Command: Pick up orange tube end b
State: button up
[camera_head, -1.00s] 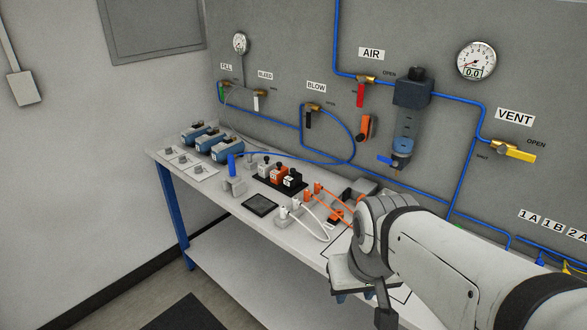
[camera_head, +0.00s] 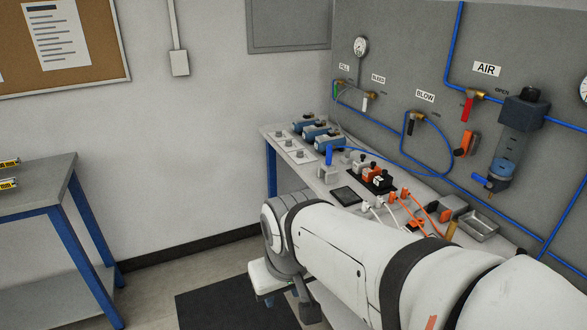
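Orange tubing (camera_head: 427,215) lies on the right part of the workbench, with orange fittings (camera_head: 405,192) near it. I cannot tell which tube end is end b. My white arm crosses the lower right of the view and hides part of the bench's front. My gripper (camera_head: 285,300) hangs at the arm's left end, in front of the bench and apart from the tubing. Its fingers are too unclear to tell open from shut.
The workbench (camera_head: 278,128) stands along the grey panel and holds blue units (camera_head: 322,136), a black block (camera_head: 378,182), white tubes (camera_head: 377,215) and a metal tray (camera_head: 478,225). Another table (camera_head: 48,172) stands at the left. The floor between them is clear around a dark mat (camera_head: 235,305).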

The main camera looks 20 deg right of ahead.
aim_at(405, 193)
jog(key=u, duration=0.9)
jog(key=i, duration=1.85)
jog(key=z, duration=3.8)
jog(key=i, duration=1)
jog(key=z, duration=0.05)
